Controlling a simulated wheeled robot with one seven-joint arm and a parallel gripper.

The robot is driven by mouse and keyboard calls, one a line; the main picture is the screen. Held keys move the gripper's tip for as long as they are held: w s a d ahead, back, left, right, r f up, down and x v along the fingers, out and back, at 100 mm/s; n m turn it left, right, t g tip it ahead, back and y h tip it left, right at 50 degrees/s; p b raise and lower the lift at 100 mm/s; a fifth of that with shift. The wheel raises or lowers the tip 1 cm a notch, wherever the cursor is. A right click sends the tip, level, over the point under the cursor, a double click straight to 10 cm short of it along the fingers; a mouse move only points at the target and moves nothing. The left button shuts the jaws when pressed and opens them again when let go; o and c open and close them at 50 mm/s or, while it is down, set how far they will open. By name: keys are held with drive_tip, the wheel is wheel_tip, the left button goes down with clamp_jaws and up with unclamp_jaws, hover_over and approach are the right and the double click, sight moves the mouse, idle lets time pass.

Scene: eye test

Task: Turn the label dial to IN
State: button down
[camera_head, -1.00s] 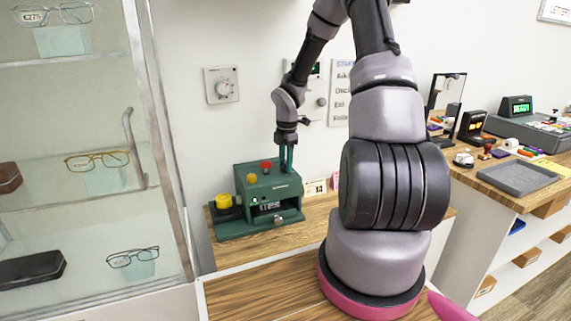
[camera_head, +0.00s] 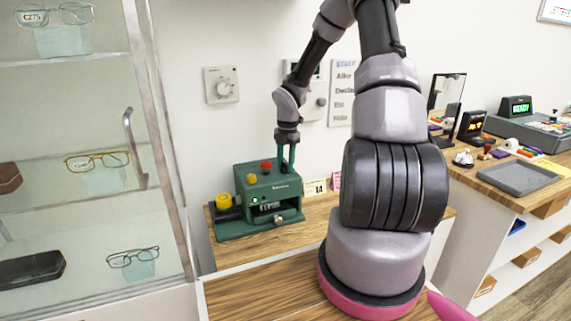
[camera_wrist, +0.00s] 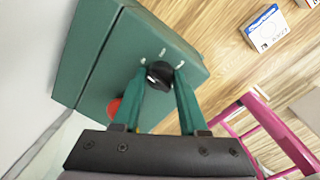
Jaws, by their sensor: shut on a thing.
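The green label machine (camera_head: 240,218) stands on the wooden counter in the head view. Its black label dial (camera_wrist: 158,75) shows on the top face in the wrist view, with small white marks around it that are too small to read. My gripper (camera_head: 287,167) reaches down onto the right part of the machine's top. In the wrist view my gripper (camera_wrist: 162,78) has its green fingers on either side of the dial, shut on it. In the head view the fingers hide the dial. I cannot tell which mark it points to.
The machine's top also has a red button (camera_head: 266,165) and a yellow button (camera_head: 252,178). A yellow roll (camera_head: 223,200) sits at its left. Small cards (camera_head: 316,187) stand to its right. A glass display case (camera_head: 165,150) stands close on the left.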

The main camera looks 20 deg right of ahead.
drive_tip(key=shift+c, duration=2.3)
unclamp_jaws()
wheel_tip(320, 180, up, 11)
drive_tip(key=shift+s+d, duration=0.15)
drive_tip(key=shift+s, duration=0.15)
drive_tip(key=shift+f, duration=0.1)
